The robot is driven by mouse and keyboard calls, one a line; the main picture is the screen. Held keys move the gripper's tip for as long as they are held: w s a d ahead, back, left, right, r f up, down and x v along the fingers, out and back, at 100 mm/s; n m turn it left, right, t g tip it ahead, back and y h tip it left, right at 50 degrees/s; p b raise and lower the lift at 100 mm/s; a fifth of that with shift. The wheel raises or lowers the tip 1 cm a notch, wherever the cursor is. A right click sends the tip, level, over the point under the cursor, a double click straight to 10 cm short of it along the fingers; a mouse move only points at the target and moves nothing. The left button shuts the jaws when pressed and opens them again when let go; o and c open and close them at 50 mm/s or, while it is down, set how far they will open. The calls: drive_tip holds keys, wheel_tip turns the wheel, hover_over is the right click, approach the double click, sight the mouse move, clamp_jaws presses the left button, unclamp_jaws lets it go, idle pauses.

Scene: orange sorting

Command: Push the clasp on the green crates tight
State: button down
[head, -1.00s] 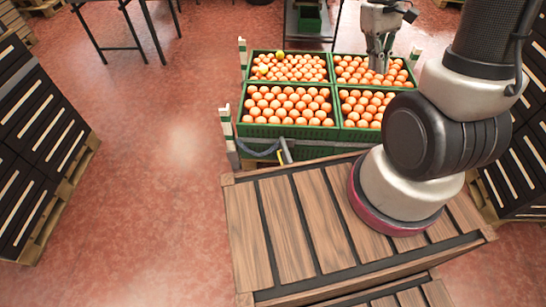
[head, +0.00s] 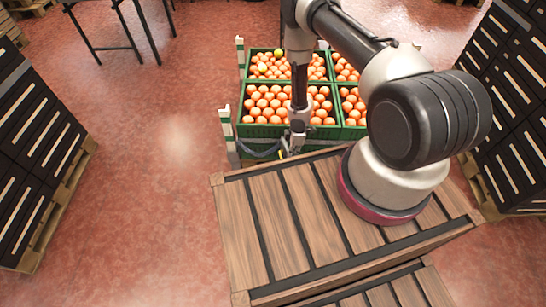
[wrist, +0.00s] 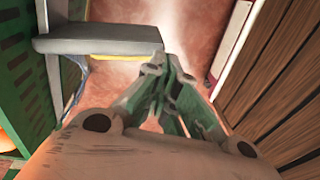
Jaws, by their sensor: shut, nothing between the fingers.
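The green crates (head: 243,95) hold oranges and stand in a block beyond my wooden-topped base. The clasp appears as a grey bar (wrist: 98,40) with a yellow strip below it, beside the green crate wall (wrist: 25,85) in the wrist view. In the head view only a small yellow part shows beside my gripper; the rest is hidden. My gripper (head: 294,142) points down at the crates' near side. Its fingers (wrist: 172,82) are shut and empty, just right of the bar's end. I cannot tell whether they touch it.
A dark hose (head: 258,151) loops at the crates' near left. White-topped corner posts (head: 226,125) stand at their left side. Stacks of black crates (head: 35,150) stand on pallets at left and right (head: 510,120). The red floor between is clear.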

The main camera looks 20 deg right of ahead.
drive_tip(key=w+a+r+n+t+y, duration=0.1)
drive_tip(key=w+a+r+n+y, duration=0.15)
drive_tip(key=w+a, duration=0.3)
wheel_tip(320, 180, down, 11)
drive_tip(key=shift+s, duration=0.2)
drive_tip(key=shift+a, duration=0.1)
idle(0.4)
